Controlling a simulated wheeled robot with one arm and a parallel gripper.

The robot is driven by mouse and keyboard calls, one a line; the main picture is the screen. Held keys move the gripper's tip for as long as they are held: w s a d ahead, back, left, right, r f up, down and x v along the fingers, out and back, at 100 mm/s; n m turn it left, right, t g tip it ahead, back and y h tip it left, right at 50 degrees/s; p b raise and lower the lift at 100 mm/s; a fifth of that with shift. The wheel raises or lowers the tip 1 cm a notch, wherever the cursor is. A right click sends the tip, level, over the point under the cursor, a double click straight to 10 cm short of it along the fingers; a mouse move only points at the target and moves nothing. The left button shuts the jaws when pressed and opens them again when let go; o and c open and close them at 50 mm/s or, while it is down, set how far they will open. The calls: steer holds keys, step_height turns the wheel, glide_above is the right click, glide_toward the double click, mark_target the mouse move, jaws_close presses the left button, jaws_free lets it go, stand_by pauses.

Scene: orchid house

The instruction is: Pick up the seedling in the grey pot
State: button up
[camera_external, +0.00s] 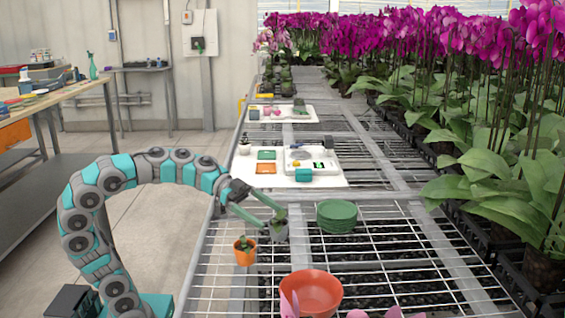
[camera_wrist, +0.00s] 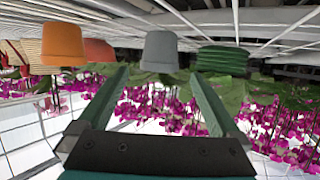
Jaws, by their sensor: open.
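The grey pot (camera_external: 280,233) stands on the wire bench with a small green seedling (camera_external: 279,214) in it. My gripper (camera_external: 273,220) is open and empty, with its two long green fingers reaching to the pot from the left. In the wrist view, which is upside down, the grey pot (camera_wrist: 160,50) lies ahead between the lines of the two fingertips (camera_wrist: 160,76). No contact shows, and I cannot tell whether the tips have reached either side of the pot. Its seedling's leaves are partly hidden among the green behind.
An orange pot (camera_external: 245,256) with a seedling stands close in front, left of the grey pot. A stack of green saucers (camera_external: 337,217) is close on the right. A red bowl (camera_external: 311,293) stands nearer the camera. A white board (camera_external: 333,181) with trays lies behind.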

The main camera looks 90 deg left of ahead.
mark_target(278, 225)
steer(key=shift+x, duration=1.15)
steer(key=shift+c, duration=0.3)
steer(key=c, duration=1.4)
steer(key=shift+r, duration=0.1)
